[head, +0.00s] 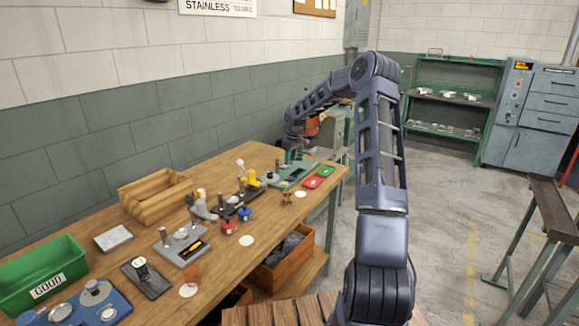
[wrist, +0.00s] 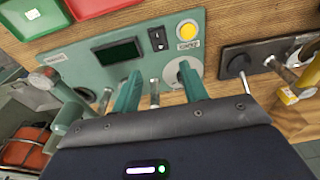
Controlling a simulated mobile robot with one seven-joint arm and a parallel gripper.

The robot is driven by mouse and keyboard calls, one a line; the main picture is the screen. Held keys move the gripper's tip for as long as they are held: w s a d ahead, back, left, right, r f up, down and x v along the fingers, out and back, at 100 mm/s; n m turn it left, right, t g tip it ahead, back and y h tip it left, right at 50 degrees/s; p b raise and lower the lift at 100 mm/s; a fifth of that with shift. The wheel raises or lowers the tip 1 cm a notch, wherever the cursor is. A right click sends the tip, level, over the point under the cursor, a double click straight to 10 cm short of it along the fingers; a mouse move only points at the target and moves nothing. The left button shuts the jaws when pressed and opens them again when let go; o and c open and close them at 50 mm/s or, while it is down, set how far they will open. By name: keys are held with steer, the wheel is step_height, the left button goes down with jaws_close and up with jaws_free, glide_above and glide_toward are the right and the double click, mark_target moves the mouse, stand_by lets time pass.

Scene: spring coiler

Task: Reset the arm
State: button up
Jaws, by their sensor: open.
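My arm rises from the front right in the head view, bends at a high elbow and reaches left over the far end of the workbench (head: 150,262). My gripper (head: 289,156) points down there, above a green machine panel (head: 296,172). In the wrist view the two teal fingers of my gripper (wrist: 160,82) stand apart with nothing held between them. Beyond them is the panel (wrist: 148,30) with a dark display, a yellow button and a switch. A metal post shows between the fingers. Whether the fingers touch the panel I cannot tell.
Red (head: 313,182) and green (head: 327,171) trays lie right of the panel. A black fixture (head: 238,204) with yellow parts is to its left. A wooden box (head: 155,193) and a green GOOD bin (head: 45,272) stand farther left. Open floor (head: 450,200) lies to the right.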

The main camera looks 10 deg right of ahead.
steer(key=shift+r, duration=0.55)
steer(key=shift+s, duration=0.1)
steer(key=s+r+m+t+h, duration=0.1)
steer(key=s+r+m, duration=0.1)
steer(key=s+r, duration=0.95)
steer(key=s+r+m+h, duration=0.2)
steer(key=s+r, duration=0.7)
steer(key=s, duration=0.6)
steer(key=s+d+m+t+y, duration=0.1)
steer(key=s+m, duration=0.4)
steer(key=s, duration=2.4)
steer(key=shift+s+d+t+y, duration=0.3)
steer(key=shift+d+t+y, duration=0.1)
steer(key=shift+d+t, duration=0.4)
steer(key=shift+r, duration=0.1)
steer(key=shift+c, duration=0.2)
